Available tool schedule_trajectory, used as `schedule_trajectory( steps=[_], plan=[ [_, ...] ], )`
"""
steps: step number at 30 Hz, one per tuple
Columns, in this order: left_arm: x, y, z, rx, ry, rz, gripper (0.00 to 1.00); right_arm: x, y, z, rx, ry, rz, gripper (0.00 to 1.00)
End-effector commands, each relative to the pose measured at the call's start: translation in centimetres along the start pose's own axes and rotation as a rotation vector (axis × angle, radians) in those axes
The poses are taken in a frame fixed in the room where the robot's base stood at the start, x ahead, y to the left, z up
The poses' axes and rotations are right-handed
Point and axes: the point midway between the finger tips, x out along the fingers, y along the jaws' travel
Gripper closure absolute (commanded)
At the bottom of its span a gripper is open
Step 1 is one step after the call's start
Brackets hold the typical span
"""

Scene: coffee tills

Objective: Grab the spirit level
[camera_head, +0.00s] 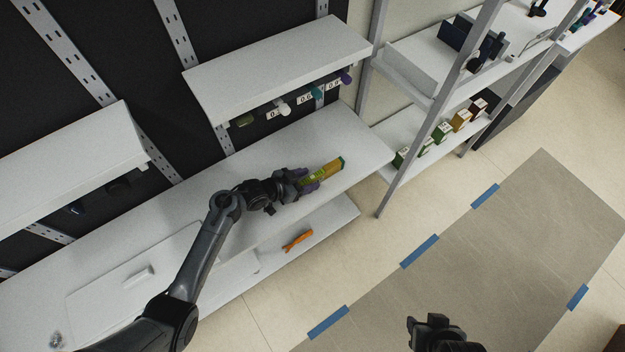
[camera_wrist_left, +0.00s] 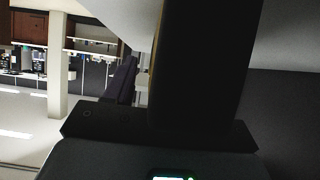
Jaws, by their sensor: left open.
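The spirit level appears to be the yellow-green bar (camera_head: 330,169) on the upper white shelf in the head view. My left gripper (camera_head: 308,182) is open at the bar's near left end, with purple-grey fingers beside it. I cannot tell whether they touch it. In the left wrist view a purple-grey finger (camera_wrist_left: 122,80) shows beside a large dark block (camera_wrist_left: 205,60), which I cannot identify for sure. My right gripper (camera_head: 432,328) is at the bottom of the head view, over the floor and away from the shelves; its opening is unclear.
The white shelf (camera_head: 340,130) has free room beyond the bar. Another shelf (camera_head: 280,65) with small hanging items overhangs behind. An orange tool (camera_head: 298,241) lies on the lower shelf. A rack post (camera_head: 413,150) stands to the right. Blue tape (camera_head: 419,251) marks the floor.

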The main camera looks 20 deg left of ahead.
Motion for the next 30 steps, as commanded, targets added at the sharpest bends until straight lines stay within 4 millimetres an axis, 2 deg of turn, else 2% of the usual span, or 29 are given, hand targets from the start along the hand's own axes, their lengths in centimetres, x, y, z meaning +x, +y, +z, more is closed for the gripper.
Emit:
schedule_trajectory(
  steps=[8, 11, 19, 30],
  plan=[
    [0.34, 0.0, -0.02, 0.001, 0.0, 0.0, 0.45, 0.05, 0.0, 0.02, 0.0, 0.0, 0.0, 0.57],
    [0.33, 0.0, -0.02, 0.001, 0.0, 0.0, 0.57, 0.05, 0.0, 0.02, 0.0, 0.0, 0.0, 0.57],
    [0.31, 0.0, -0.01, 0.001, 0.0, 0.0, 0.98, 0.06, -0.01, 0.03, 0.0, -0.001, 0.0, 0.57],
    [0.23, -0.03, -0.24, 0.001, 0.002, -0.001, 1.0, 0.03, 0.0, 0.02, 0.0, -0.001, 0.0, 0.57]
  ],
)
